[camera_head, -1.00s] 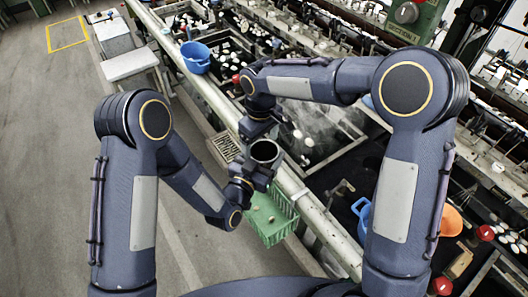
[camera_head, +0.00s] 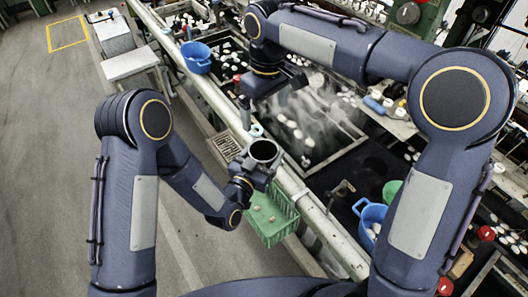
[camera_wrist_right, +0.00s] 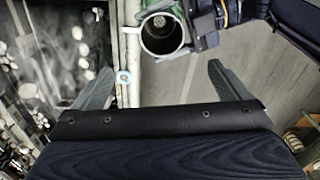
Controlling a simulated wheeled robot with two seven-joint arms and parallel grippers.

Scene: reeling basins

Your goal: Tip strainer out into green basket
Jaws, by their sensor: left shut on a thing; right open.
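The strainer (camera_head: 264,150) is a dark round cup with its open mouth facing up, looking upright. My left gripper (camera_head: 259,170) is shut on it, above the green basket (camera_head: 284,228). The basket is a slatted green crate beside the basin rail, with a few small pale pieces in it. In the right wrist view the strainer (camera_wrist_right: 163,36) shows its open mouth, with something pale inside. My right gripper (camera_head: 266,84) is raised beyond the strainer, apart from it. In its wrist view the right gripper (camera_wrist_right: 163,84) has its fingers wide apart with nothing between them.
A basin of dark water (camera_head: 345,128) with floating white cocoons lies beyond the long pale rail (camera_head: 318,218). A small pale ring (camera_head: 256,130) sits by the rail. A blue tub (camera_head: 195,56) stands far left, another blue container (camera_head: 370,216) at right.

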